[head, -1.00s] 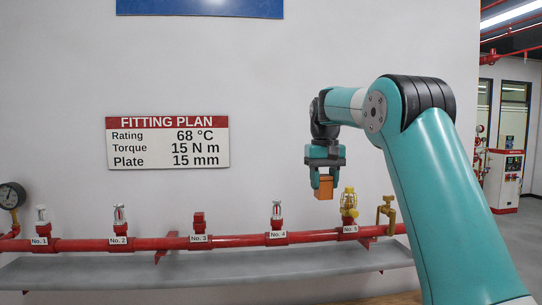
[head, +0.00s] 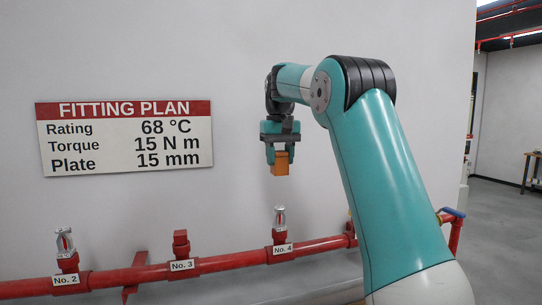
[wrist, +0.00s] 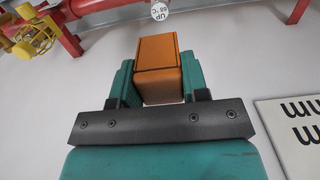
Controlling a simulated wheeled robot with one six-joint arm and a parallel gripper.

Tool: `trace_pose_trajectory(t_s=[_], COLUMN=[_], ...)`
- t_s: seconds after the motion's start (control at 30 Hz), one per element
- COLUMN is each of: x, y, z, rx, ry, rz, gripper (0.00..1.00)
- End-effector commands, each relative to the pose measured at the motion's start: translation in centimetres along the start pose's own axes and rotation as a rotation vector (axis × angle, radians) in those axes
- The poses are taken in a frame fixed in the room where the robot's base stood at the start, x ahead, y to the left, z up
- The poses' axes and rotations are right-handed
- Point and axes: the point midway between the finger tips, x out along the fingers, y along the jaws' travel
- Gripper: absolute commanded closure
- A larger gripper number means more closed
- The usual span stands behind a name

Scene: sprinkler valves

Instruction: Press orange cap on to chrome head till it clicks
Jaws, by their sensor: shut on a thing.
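My gripper (head: 281,160) is shut on the orange cap (head: 281,165), a box-shaped block held in the air in front of the wall. The cap also shows between the teal fingers in the wrist view (wrist: 159,68). One chrome head (head: 280,219) stands upright on the red pipe at No. 4, below the cap and apart from it. Another chrome head (head: 64,241) stands at No. 2. The No. 3 fitting (head: 181,243) is a bare red stub with no chrome head. In the wrist view a round tag (wrist: 160,11) reads "UP 68 °C" beyond the cap.
The red pipe (head: 220,258) runs along the wall with a grey shelf under it. A yellow fitting (wrist: 33,38) shows at the upper left of the wrist view. The fitting plan sign (head: 125,137) hangs on the wall at left. Open floor lies at right.

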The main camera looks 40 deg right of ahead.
Motion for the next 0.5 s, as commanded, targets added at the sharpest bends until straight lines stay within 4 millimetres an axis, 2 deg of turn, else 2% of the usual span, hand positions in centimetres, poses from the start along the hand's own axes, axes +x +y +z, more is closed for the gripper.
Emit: trace_pose_trajectory(t_s=[0.4, 0.5], x=[-0.01, 0.74], y=[0.0, 0.0], z=[0.33, 0.29], rx=[0.0, 0.0], ry=[0.001, 0.0], rz=[0.0, 0.0], gripper=[0.83, 0.83])
